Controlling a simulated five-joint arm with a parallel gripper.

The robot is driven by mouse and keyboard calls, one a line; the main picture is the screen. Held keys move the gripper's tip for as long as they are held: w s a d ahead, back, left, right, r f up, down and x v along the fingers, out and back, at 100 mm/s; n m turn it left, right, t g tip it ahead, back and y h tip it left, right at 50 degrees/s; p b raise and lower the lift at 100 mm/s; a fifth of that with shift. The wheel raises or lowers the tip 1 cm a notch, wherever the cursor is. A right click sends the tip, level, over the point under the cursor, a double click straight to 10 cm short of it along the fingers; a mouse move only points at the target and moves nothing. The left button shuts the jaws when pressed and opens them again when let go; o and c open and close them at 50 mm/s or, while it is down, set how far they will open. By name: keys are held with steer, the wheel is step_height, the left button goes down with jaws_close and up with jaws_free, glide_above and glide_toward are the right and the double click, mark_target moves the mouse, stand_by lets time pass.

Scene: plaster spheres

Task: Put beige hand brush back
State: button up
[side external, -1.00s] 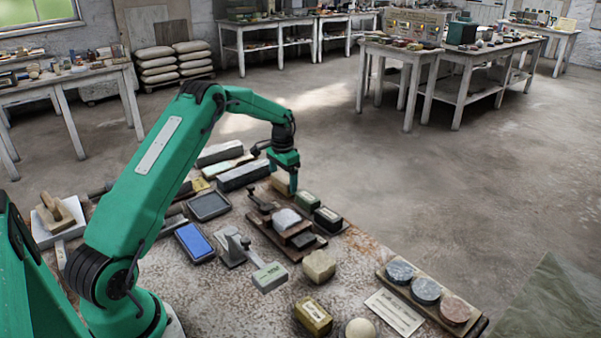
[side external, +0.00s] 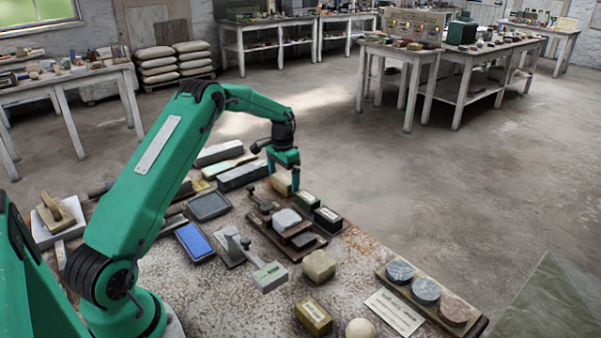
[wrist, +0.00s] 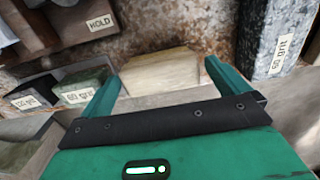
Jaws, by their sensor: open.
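A beige, block-shaped thing, which looks like the hand brush, sits at the far end of the worktable. It shows in the side view (side external: 281,184) below my gripper (side external: 283,174). In the wrist view the beige block (wrist: 158,68) lies between the two green fingers of my gripper (wrist: 163,74). My gripper is open, with a finger to either side of the block and no grip on it. Whether either finger touches the block is unclear.
Small labelled grit boxes (wrist: 85,88) and a dark board marked "HOLD" (wrist: 82,25) lie to the left. A blue-topped tray (side external: 195,243) and a pale stone (side external: 319,265) stand nearer on the table.

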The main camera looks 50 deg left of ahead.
mark_target(284, 179)
step_height(284, 179, up, 11)
steer(key=shift+r, duration=0.15)
stand_by(0.4)
stand_by(0.5)
steer(key=s+d+r+t, duration=0.3)
steer(key=s+d+r, duration=1)
steer(key=d+r, duration=0.3)
steer(key=s+d+f+t, duration=0.1)
steer(key=s+d+f, duration=0.1)
steer(key=s+d, duration=0.3)
steer(key=s+d+f+t, duration=0.1)
steer(key=s+d+f, duration=0.2)
steer(key=s, duration=1)
steer(key=shift+s+d+t, duration=0.15)
steer(key=shift+d+t, duration=0.15)
steer(key=shift+d, duration=0.7)
